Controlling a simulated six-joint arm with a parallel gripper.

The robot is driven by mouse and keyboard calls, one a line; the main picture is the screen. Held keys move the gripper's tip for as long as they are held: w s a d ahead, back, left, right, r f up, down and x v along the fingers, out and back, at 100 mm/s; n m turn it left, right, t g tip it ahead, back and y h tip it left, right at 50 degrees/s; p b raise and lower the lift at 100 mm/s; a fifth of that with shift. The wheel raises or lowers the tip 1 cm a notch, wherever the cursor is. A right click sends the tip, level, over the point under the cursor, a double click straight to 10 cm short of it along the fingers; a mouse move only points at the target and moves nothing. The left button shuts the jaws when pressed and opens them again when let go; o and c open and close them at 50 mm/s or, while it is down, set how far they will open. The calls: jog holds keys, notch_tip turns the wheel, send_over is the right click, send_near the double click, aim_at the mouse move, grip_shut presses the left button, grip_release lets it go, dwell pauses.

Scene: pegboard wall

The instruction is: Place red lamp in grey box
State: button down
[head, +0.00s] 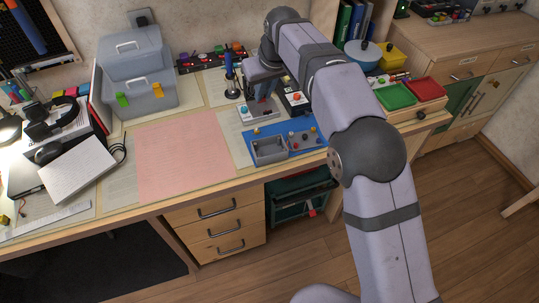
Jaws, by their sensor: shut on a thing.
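My gripper (263,97) points down over a small pale panel (246,118) at the back of the desk. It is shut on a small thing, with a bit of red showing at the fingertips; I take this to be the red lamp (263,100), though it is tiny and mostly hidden. The grey box (269,161) is a small open tray on a blue mat (247,133), in front of the panel and nearer the desk edge. It looks empty. My gripper is behind the box and apart from it.
A grey plate with small knobs (304,139) sits right of the box. A blue-handled tool on a stand (230,80) is close left of my gripper. A pink mat (182,155) lies clear at left.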

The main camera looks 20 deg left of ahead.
jog(key=s, duration=0.1)
jog(key=m, duration=0.1)
send_over(269, 152)
jog(key=s+d, duration=0.1)
notch_tip(269, 152, down, 6)
jog(key=shift+s+r+b, duration=0.15)
jog(key=shift+r+b, duration=0.05)
jog(key=shift+b, duration=0.15)
jog(key=shift+f+m+h, duration=0.1)
jog(key=shift+m+h, duration=0.2)
jog(key=shift+f+p, duration=0.4)
jog(key=shift+f, duration=4.5)
jog(key=shift+f, duration=0.25)
jog(key=c, duration=1.8)
grip_release()
jog(key=shift+r, duration=0.15)
